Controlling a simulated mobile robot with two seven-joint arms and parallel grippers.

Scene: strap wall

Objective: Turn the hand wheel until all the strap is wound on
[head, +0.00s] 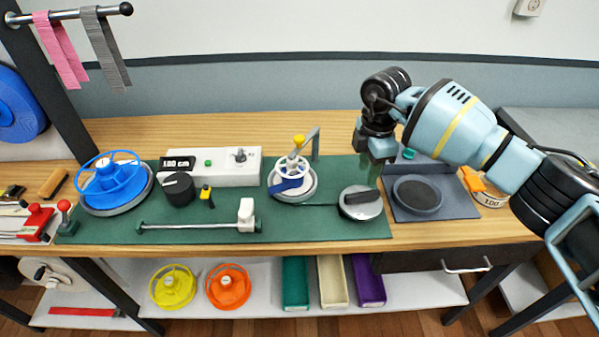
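The hand wheel (289,169) is white with spokes and a yellow knob (299,140) at its top. It stands on a round silver base on the green mat (325,218). A short dark blue strip (286,185), perhaps strap, shows at its front. A blue spoked reel (113,181) stands on a grey disc at the mat's left end. I cannot make out strap running between them. My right gripper (374,158) points down right of the hand wheel, apart from it, near the mat's right edge. Its fingers are too unclear to tell open from shut. My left gripper is out of view.
A dark tray (443,209) lies at right.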

